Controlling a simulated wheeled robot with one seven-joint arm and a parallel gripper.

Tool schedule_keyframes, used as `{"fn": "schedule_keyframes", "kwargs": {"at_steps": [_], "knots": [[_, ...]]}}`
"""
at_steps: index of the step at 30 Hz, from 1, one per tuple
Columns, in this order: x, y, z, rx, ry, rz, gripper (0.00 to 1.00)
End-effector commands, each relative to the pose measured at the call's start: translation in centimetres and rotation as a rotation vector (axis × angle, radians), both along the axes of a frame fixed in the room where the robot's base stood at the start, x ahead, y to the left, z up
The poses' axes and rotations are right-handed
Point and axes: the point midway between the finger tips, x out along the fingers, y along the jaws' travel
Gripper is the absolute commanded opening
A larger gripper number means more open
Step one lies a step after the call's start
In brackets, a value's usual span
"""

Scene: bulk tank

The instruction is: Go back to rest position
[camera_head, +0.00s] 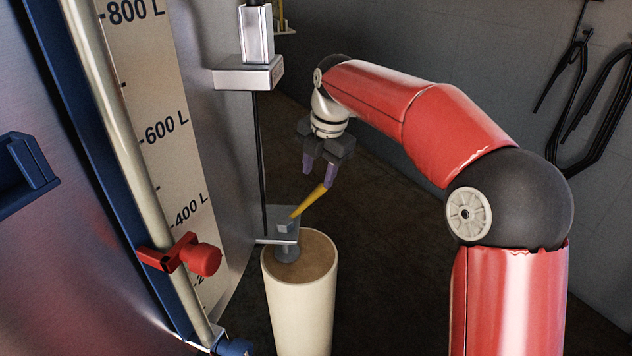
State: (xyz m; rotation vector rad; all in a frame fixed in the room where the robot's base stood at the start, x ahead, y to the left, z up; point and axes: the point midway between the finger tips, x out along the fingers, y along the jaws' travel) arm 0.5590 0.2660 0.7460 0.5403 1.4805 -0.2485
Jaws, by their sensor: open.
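Just below the fingers is a yellow lever (309,201) on a small grey valve fitting (286,227). The lever slants up to the right, and its upper end is close to the right finger. I cannot tell whether they touch.
A cream cylinder (300,300) stands under the fitting. At left, a steel tank carries a litre scale (160,130), a pale tube and a red clamp with a knob (203,260). Black hoses (590,110) hang on the right wall. Dark floor between is clear.

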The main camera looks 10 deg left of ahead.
Motion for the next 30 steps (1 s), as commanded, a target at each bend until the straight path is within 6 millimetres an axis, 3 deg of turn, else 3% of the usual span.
{"fn": "schedule_keyframes", "kwargs": {"at_steps": [4,13,17,23,30], "knots": [[-0.1,-0.2,1.0,0.000,0.000,0.000,0.43],[-0.2,-0.2,1.1,0.000,-0.001,-0.002,0.43],[-1.0,-1.3,1.8,-0.005,-0.008,-0.086,0.43],[-5.5,-7.3,3.9,0.008,-0.044,-0.567,0.43],[-13.8,-16.6,4.2,0.160,-0.078,-1.337,0.43]]}}
